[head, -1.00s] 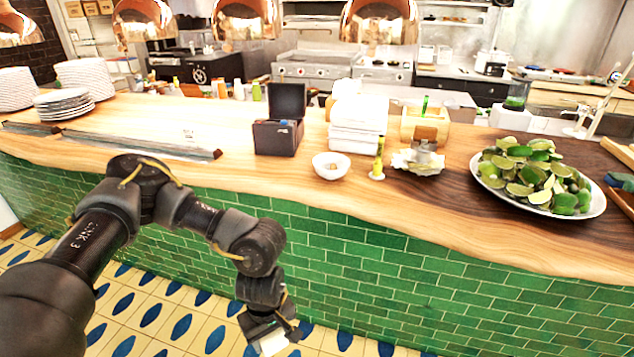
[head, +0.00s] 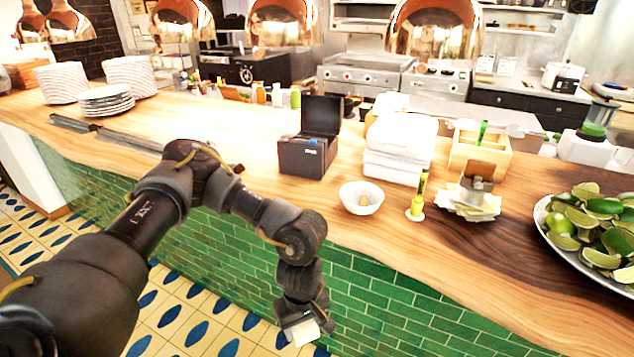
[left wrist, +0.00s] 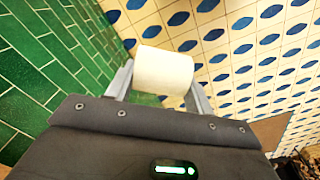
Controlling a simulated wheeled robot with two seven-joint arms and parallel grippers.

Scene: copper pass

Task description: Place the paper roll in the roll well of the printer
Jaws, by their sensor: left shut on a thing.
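The white paper roll (left wrist: 164,71) is between the two fingers of my left gripper (left wrist: 158,84) in the left wrist view. My left gripper (head: 306,328) is shut on it, low in front of the green tiled counter face in the head view, below the counter top. The roll (head: 305,333) shows there as a small white shape. The printer (head: 310,140) appears to be the dark box with its lid raised on the wooden counter, up and behind the gripper. The inside of its well is hidden from this angle. My right gripper is not in view.
On the wooden counter (head: 245,133), a white bowl (head: 361,198), a yellow bottle (head: 418,195) and a paper spike (head: 470,195) stand right of the printer. Folded white cloths (head: 396,150) are behind. A lime platter (head: 590,260) is far right. Copper lamps (head: 283,22) hang above.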

